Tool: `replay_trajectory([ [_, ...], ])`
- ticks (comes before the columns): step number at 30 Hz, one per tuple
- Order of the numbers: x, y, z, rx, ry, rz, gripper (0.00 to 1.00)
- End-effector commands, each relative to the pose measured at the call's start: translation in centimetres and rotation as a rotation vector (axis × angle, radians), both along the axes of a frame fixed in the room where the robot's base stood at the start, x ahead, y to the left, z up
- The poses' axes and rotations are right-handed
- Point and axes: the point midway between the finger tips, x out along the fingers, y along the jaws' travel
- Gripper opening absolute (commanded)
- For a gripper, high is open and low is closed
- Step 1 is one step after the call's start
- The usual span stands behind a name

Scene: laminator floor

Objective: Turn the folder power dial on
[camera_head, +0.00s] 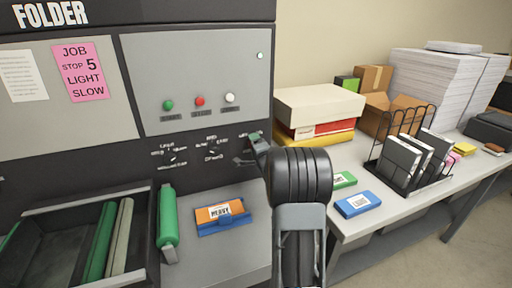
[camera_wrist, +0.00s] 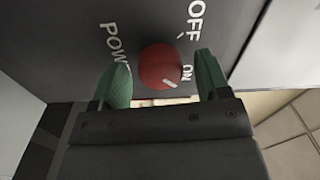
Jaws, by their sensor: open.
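The red power dial (camera_wrist: 160,66) is on the dark panel in the wrist view. The word OFF is above and to its right, and ON is close at its right. A white mark on the dial face lies toward its lower right, on the side of ON; I cannot tell if it lines up exactly. My gripper (camera_wrist: 162,84) is open, with one green finger on each side of the dial. A gap shows at the left; the right finger is close to the ON label. In the head view my gripper (camera_head: 252,146) is at the folder's right edge, and my arm hides the dial.
The folder (camera_head: 190,80) has green, red and white buttons and smaller dials. A roller (camera_head: 167,215) and an orange and blue block (camera_head: 222,214) are on its ledge. A table (camera_head: 395,205) with boxes, paper stacks and a rack (camera_head: 410,160) stands to the right.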

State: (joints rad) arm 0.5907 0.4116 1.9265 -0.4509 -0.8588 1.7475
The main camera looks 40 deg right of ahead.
Motion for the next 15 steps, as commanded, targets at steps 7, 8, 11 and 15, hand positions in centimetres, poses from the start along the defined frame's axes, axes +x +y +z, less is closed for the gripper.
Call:
replay_trajectory([
  [7,-1.9,0.4,-0.1,-0.001,-0.001,-0.002,0.70],
  [8,-2.4,0.6,-0.1,-0.001,-0.001,-0.001,0.70],
  [11,-4.4,1.0,-0.2,-0.001,0.000,-0.003,0.70],
  [15,-7.3,1.8,-0.3,-0.001,-0.001,-0.003,0.70],
])
